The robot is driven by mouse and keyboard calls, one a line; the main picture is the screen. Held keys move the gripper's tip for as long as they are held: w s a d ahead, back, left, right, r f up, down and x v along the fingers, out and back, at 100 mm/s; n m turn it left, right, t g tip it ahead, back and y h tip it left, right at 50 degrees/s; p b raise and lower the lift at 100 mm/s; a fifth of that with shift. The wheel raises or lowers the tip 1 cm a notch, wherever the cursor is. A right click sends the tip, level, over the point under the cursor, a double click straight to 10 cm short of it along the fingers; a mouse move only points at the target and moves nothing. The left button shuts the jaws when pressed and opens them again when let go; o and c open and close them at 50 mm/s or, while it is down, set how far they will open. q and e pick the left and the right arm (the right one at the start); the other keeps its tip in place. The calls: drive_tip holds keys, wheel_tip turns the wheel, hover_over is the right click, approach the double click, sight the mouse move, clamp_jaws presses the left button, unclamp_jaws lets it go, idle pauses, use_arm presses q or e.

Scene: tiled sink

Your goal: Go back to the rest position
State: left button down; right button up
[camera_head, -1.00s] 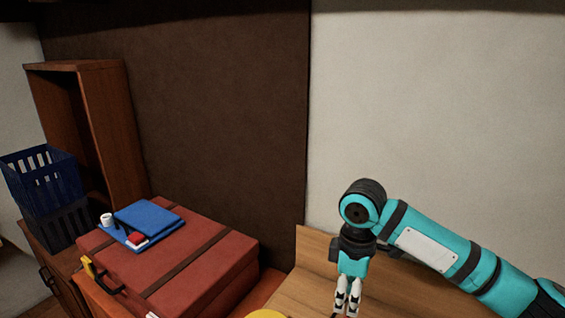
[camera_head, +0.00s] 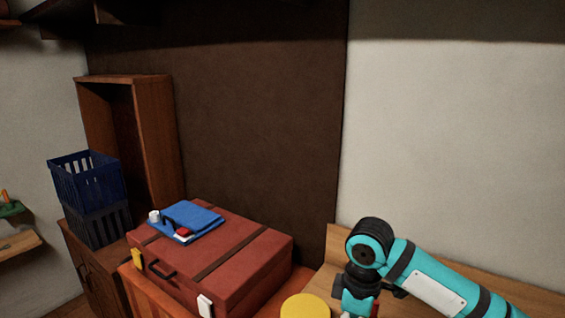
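My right arm comes in from the right, teal and black, over a wooden surface (camera_head: 348,240) against the wall. Its wrist shows at the bottom edge, and its gripper fingers are cut off below the picture. A small red patch shows beside the wrist; I cannot tell what it belongs to. My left arm and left gripper are not in view.
A red-brown suitcase (camera_head: 250,262) lies left of my arm with a blue folder (camera_head: 196,219) and small items on top. A yellow round thing (camera_head: 305,306) is near my wrist. Blue and dark baskets (camera_head: 88,180) stand on a cabinet by an open wooden shelf (camera_head: 158,135).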

drive_tip(key=s+a+f, duration=0.2)
drive_tip(key=s+a+f+y, duration=0.1)
drive_tip(key=s+a+f, duration=0.1)
drive_tip(key=f, duration=0.1)
drive_tip(key=s+a+f+y, duration=0.1)
drive_tip(key=s+a+f, duration=0.1)
drive_tip(key=f, duration=0.1)
drive_tip(key=shift+a+f+m+t, duration=0.1)
drive_tip(key=shift+f+m+t, duration=0.05)
drive_tip(key=shift+m+t, duration=0.25)
drive_tip(key=s+f+m+t+y, duration=0.1)
drive_tip(key=s+f+m+y, duration=0.15)
drive_tip(key=s+f, duration=0.2)
drive_tip(key=s+d+f+m+t+h, duration=0.1)
drive_tip(key=s+d+f+m+h, duration=0.1)
drive_tip(key=s+d+m, duration=0.35)
drive_tip(key=s+d+f+m+t+h, duration=0.1)
drive_tip(key=s+d+f+m+h, duration=0.2)
drive_tip(key=s+d, duration=0.5)
wheel_tip(320, 180, down, 25)
drive_tip(key=s+g, duration=0.1)
drive_tip(key=g, duration=0.1)
drive_tip(key=s+d+f, duration=0.3)
drive_tip(key=s+f, duration=1.4)
drive_tip(key=shift+s+n+g, duration=0.2)
drive_tip(key=shift+n+g, duration=0.1)
drive_tip(key=shift+g, duration=0.1)
